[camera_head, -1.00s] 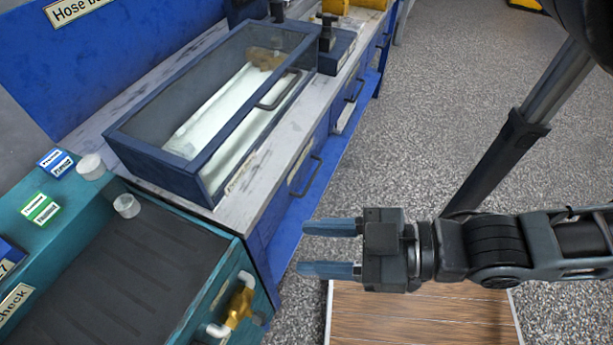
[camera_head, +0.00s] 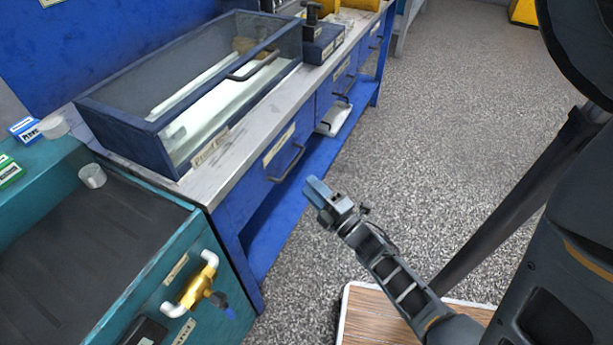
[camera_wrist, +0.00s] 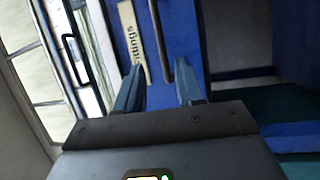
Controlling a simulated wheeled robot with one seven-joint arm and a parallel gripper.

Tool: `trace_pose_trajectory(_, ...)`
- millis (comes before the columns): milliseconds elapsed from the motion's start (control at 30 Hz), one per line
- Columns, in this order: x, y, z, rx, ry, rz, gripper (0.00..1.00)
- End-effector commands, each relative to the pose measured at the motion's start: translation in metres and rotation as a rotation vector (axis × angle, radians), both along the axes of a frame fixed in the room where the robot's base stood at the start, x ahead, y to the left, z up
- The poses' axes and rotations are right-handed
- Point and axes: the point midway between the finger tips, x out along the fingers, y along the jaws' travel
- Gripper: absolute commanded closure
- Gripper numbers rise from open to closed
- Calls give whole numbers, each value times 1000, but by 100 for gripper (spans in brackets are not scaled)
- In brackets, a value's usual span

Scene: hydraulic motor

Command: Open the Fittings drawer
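The Fittings drawer (camera_head: 258,185) is the blue drawer at the near end of the bench and looks shut. Its dark bar handle (camera_head: 290,164) shows in the head view. In the wrist view the handle (camera_wrist: 160,40) stands upright, beside the label (camera_wrist: 132,40), whose visible letters end in "ttings". My gripper (camera_head: 313,190) is in front of the drawer, right of and below the handle in the head view. In the wrist view my gripper (camera_wrist: 158,85) is open and empty, its fingers apart, with the handle ahead and between them in the picture.
A glass-sided case (camera_head: 190,95) with a handle stands on the bench top. The teal unit (camera_head: 150,290) with a brass valve (camera_head: 195,288) is at the lower left. A wooden-topped surface (camera_head: 370,315) is below my arm. Open floor (camera_head: 450,120) lies to the right.

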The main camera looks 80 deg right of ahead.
Motion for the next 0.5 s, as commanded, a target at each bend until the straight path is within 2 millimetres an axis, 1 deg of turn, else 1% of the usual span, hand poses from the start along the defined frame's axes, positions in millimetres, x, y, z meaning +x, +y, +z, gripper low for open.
trace_pose_trajectory(33, 0, -7, -3, -16, 5, -11, 62)
trace_pose_trajectory(133, 2, -13, -4, -34, 13, -19, 62)
trace_pose_trajectory(233, 9, -19, -1, -35, 13, -19, 62)
trace_pose_trajectory(500, 43, -43, 7, -34, 11, -18, 62)
